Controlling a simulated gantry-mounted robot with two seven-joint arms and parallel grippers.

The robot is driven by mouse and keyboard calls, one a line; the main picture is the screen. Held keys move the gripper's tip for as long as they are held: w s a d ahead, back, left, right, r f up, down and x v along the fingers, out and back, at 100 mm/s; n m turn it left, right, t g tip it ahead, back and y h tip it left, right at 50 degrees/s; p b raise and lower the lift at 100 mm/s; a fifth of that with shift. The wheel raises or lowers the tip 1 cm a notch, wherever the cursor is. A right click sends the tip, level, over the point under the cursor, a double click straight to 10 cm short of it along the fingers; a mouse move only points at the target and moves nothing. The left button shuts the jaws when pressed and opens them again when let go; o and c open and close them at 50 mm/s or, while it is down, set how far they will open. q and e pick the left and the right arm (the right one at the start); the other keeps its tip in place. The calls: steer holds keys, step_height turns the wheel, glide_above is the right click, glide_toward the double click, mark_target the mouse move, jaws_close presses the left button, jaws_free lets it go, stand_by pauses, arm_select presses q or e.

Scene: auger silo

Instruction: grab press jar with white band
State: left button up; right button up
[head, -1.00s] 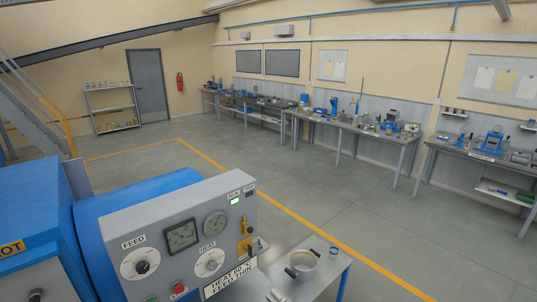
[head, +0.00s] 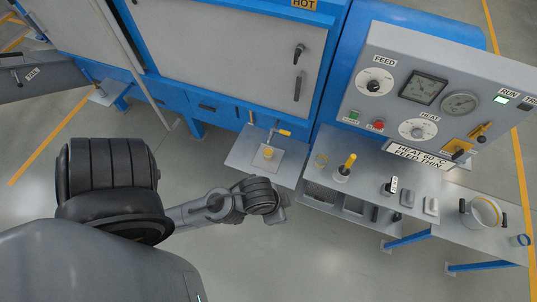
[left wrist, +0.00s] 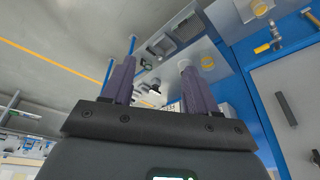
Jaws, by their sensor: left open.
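I cannot make out a white band on either jar. My left gripper (head: 279,207) is below and apart from the shelf and bench edges. My right gripper is out of view.
The blue press and control panel (head: 440,95) rise behind. The floor before the shelf is clear.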

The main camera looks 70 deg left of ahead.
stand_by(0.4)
arm_select(q)
steer(key=o, duration=0.7)
steer(key=shift+c, duration=0.2)
